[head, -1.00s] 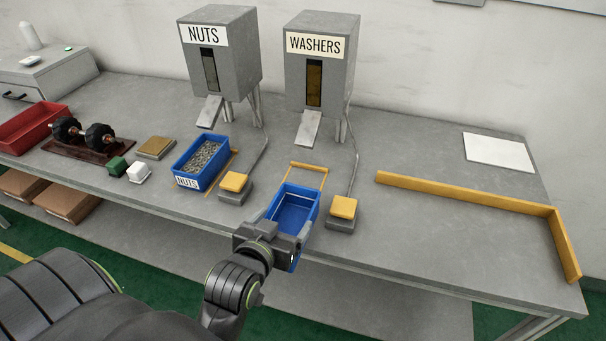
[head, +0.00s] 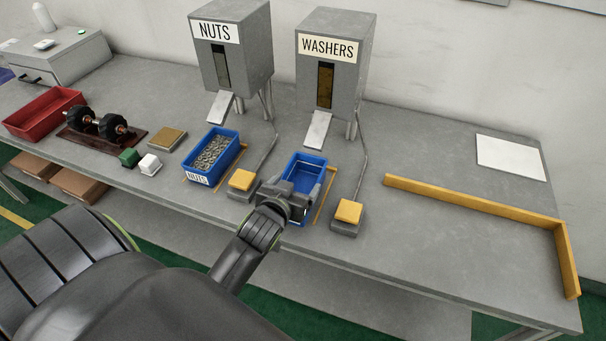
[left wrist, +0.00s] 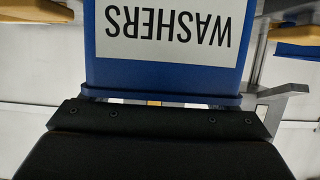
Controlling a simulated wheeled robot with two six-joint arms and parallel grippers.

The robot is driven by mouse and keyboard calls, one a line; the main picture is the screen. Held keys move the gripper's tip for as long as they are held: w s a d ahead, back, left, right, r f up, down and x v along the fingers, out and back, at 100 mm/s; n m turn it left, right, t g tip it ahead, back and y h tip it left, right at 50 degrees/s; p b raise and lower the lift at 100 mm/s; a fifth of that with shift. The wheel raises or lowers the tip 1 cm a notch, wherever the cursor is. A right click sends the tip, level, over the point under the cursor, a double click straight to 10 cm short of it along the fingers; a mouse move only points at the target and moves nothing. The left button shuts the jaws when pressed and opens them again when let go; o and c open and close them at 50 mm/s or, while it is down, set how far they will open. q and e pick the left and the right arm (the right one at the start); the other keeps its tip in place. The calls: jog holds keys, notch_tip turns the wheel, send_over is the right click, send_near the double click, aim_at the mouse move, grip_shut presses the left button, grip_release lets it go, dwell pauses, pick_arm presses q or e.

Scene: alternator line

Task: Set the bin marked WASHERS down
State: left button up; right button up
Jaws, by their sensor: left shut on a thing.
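The blue WASHERS bin (head: 303,165) is below and in front of the washer dispenser's chute (head: 317,130); the part of its inside that shows looks empty. Its label, WASHERS, shows upside down in the left wrist view (left wrist: 166,30). My left gripper (head: 288,196) is shut on the bin's near end, and its dark body hides that end in the head view. A yellow guide strip (head: 326,195) runs along the bin's right side. I cannot tell whether the bin's bottom touches the table. My right gripper is not in view.
The blue NUTS bin (head: 212,155), holding nuts, stands to the left. Yellow-topped pads (head: 242,180) and (head: 348,212) flank the WASHERS bin closely. The grey table (head: 430,225) is clear to the right, inside a yellow L-shaped rail (head: 470,203).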

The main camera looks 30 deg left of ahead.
aim_at(303, 189)
pick_arm(q)
jog(key=w, duration=0.2)
jog(key=w+a+p, duration=0.1)
jog(key=w, duration=0.2)
jog(key=shift+a+r, duration=0.1)
notch_tip(303, 189, down, 3)
jog(key=shift+f+p, duration=0.1)
jog(key=shift+p, duration=0.3)
jog(key=shift+f, duration=0.2)
jog(key=shift+f, duration=0.15)
jog(key=o, duration=1.3)
